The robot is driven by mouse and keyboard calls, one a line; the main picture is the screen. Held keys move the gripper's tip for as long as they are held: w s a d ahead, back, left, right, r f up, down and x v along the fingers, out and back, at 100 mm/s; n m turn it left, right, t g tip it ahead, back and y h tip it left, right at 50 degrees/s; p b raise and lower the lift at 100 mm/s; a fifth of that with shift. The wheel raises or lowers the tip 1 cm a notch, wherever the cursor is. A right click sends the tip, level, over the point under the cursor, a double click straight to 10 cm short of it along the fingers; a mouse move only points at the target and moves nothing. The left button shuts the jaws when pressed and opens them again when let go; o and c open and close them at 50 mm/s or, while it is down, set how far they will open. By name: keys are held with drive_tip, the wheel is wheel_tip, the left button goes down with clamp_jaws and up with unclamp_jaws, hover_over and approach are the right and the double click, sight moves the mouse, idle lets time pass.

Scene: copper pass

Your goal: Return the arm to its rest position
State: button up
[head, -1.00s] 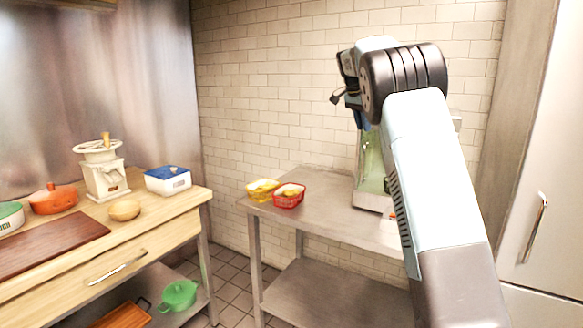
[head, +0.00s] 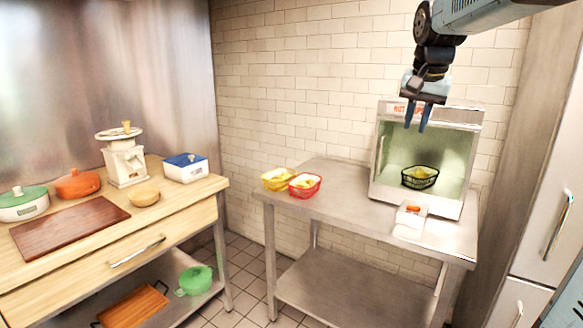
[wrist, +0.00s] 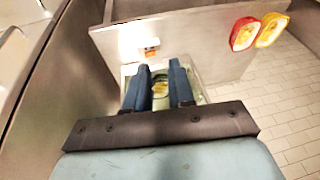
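My gripper (head: 418,116) hangs fingers-down in the air at the upper right of the head view, in front of the top of the warming cabinet. Its two blue fingers stand apart with nothing between them. In the wrist view my gripper (wrist: 160,85) also shows its fingers apart and empty. Part of my arm reaches in from the upper right corner of the head view.
An open-fronted cabinet (head: 455,113) on the steel table (head: 335,235) holds a black basket (head: 420,177). A yellow basket (head: 278,179), a red basket (head: 305,185) and a small white box (head: 410,216) stand beside it. A wooden counter (head: 190,211) is at left; tall doors (head: 545,235) are at right.

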drive_tip(key=s+a+f+n, duration=0.1)
drive_tip(key=s+f, duration=0.3)
drive_tip(key=s, duration=0.4)
drive_tip(key=s+a+f+n+t, duration=0.1)
drive_tip(key=s+a+f+n, duration=0.1)
drive_tip(key=s, duration=0.5)
drive_tip(key=s+a+f+n, duration=0.2)
drive_tip(key=s+f, duration=0.4)
drive_tip(key=s, duration=0.2)
drive_tip(key=shift+s+f+n+t, duration=0.3)
drive_tip(key=shift+s+f+n, duration=0.05)
drive_tip(key=shift+f+n, duration=0.05)
